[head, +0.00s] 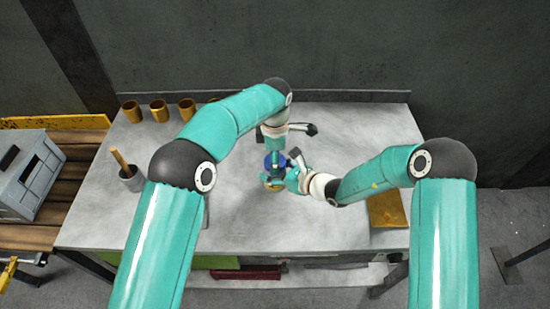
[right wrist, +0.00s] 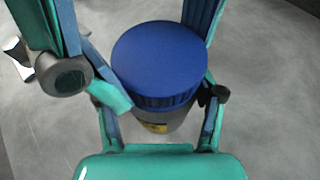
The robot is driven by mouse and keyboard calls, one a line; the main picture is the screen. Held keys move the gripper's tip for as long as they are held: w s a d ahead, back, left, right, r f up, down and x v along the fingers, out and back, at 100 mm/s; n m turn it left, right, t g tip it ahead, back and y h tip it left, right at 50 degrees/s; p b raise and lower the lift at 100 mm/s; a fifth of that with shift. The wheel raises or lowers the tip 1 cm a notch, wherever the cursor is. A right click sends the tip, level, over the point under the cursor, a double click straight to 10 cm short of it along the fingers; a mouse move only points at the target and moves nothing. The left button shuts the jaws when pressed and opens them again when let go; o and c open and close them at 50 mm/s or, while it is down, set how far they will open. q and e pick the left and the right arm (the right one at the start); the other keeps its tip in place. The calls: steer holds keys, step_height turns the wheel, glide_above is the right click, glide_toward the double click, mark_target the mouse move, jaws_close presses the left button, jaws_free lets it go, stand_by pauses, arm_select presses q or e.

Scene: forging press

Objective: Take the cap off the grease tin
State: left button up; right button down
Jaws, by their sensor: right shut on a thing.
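The grease tin (right wrist: 176,117) is a grey can with a yellow label, standing upright near the middle of the bench. Its round blue cap (right wrist: 160,58) sits on top; in the head view the cap (head: 272,161) is partly covered by the grippers. My right gripper (head: 284,178) comes in from the right and is shut on the tin's body below the cap, with fingers on both sides in the right wrist view (right wrist: 160,118). My left gripper (head: 279,133) is just behind and above the cap; its fingertips are largely hidden, and I cannot tell whether it touches the cap.
The grey bench (head: 345,130) is mostly clear around the tin. Several brass cups (head: 158,110) stand at the back left. A dark pot (head: 131,180) with a wooden handle is at left. A yellow tray (head: 386,209) lies at right. A grey box (head: 30,178) stands on slats beyond the left edge.

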arm_select(q)
steer(key=shift+w+r, duration=0.1)
steer(key=shift+r, duration=0.15)
steer(key=shift+r, duration=0.9)
steer(key=shift+r, duration=2)
arm_select(e)
steer(key=shift+c, duration=0.4)
jaws_free()
